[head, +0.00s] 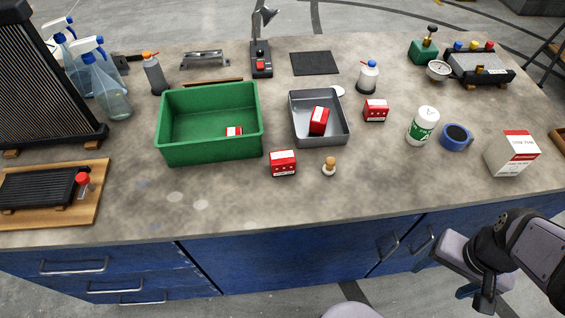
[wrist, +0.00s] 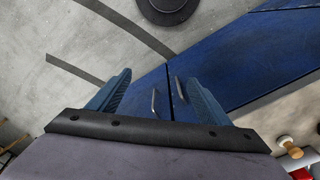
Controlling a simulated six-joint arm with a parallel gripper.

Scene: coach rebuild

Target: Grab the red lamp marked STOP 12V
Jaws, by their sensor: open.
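Several red blocks with white markings are in the head view, and their print is too small to read, so I cannot tell which is the STOP 12V lamp. One red block (head: 283,163) stands on the bench in front of the grey tray. Another red block (head: 319,121) lies in the tray, one (head: 375,111) stands right of it, and one (head: 234,131) lies in the green bin. My gripper (wrist: 152,92) is open and empty, in front of the blue cabinet. A red thing (wrist: 302,173) is cut off at the wrist view's lower right corner.
The green bin (head: 210,147) and grey tray (head: 325,140) have raised walls. A small wooden-topped knob (head: 329,166) stands by the front red block. A white bottle (head: 422,126), blue tape roll (head: 456,137) and carton (head: 512,153) stand at right. The front bench strip is mostly clear.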

